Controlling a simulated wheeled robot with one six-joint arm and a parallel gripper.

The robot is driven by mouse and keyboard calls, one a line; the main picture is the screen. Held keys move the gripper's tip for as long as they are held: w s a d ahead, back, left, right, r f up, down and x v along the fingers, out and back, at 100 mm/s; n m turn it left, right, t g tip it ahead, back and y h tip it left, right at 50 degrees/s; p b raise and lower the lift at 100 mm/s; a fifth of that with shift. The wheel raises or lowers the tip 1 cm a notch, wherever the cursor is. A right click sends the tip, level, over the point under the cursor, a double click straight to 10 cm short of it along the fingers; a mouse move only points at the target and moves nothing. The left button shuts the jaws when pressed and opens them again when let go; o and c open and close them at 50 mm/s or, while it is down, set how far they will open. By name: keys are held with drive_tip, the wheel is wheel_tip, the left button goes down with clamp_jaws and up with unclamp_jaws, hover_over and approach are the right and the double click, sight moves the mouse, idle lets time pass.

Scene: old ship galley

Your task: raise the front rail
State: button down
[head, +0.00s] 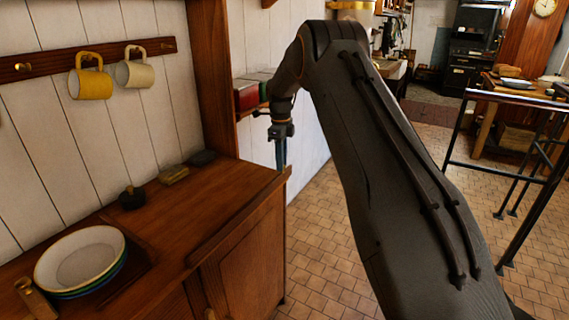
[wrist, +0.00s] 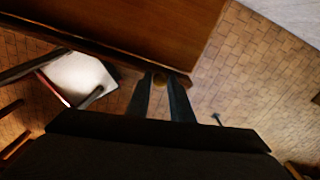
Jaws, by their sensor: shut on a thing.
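The front rail (head: 240,214) is a dark wooden strip along the front edge of the wooden counter (head: 165,225). In the wrist view the front rail (wrist: 100,48) runs diagonally across the top to the fingertips. My gripper (head: 281,160) points down at the rail's far end in the head view. In the wrist view my gripper (wrist: 160,77) has its two dark fingers at the rail's end, shut on it with a narrow gap between them. The exact contact is small and dark. Whether the rail stands above the counter top is hard to tell.
A stack of bowls (head: 82,258) and a dark knobbed object (head: 132,197) stand on the counter. A yellow mug (head: 90,80) and a cream mug (head: 134,70) hang above. Tiled floor (head: 318,250) lies open right of the counter; a metal-framed table (head: 510,100) stands beyond.

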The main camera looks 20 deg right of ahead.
drive_tip(key=shift+a, duration=0.25)
drive_tip(key=c, duration=1.6)
unclamp_jaws()
drive_tip(key=shift+w+a, duration=0.1)
drive_tip(key=shift+o, duration=0.2)
drive_tip(key=shift+d, duration=0.3)
drive_tip(key=shift+r+b, duration=1.4)
drive_tip(key=shift+r, duration=2.45)
drive_tip(key=s+a+f+n, duration=0.2)
drive_tip(key=s+n, duration=0.6)
drive_tip(key=s, duration=0.5)
drive_tip(key=s+a+f+n+t, duration=0.1)
drive_tip(key=s+a+f+n, duration=0.2)
drive_tip(key=s+n, duration=0.6)
drive_tip(key=s+a+f+n, duration=0.2)
drive_tip(key=s+n, duration=0.6)
drive_tip(key=s, duration=1.1)
drive_tip(key=shift+s+a+f+t, duration=0.15)
drive_tip(key=shift+a+f+t, duration=0.05)
drive_tip(key=shift+f+t, duration=0.1)
